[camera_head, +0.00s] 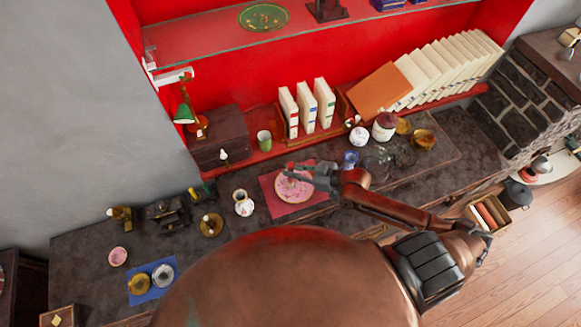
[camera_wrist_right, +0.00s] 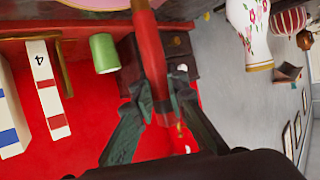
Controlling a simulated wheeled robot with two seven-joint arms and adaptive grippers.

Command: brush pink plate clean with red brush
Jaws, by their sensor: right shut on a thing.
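The pink plate (camera_head: 296,190) lies on a red mat (camera_head: 277,208) on the dark counter. My right gripper (camera_head: 298,172) is above the plate's far part and hides some of it. In the right wrist view the right gripper (camera_wrist_right: 162,105) is shut on the handle of the red brush (camera_wrist_right: 149,50). A small red part of the brush (camera_head: 291,165) shows at the fingertips in the head view. A strip of plate (camera_wrist_right: 95,4) shows at the top of the wrist view. Whether the brush touches the plate is unclear. My left gripper is out of view.
A white flowered vase (camera_head: 243,203) stands left of the mat. A blue glass (camera_head: 350,160) and a glass vessel (camera_head: 376,166) stand close to the right arm. A green cup (camera_head: 264,140) and white books (camera_head: 308,108) are behind.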

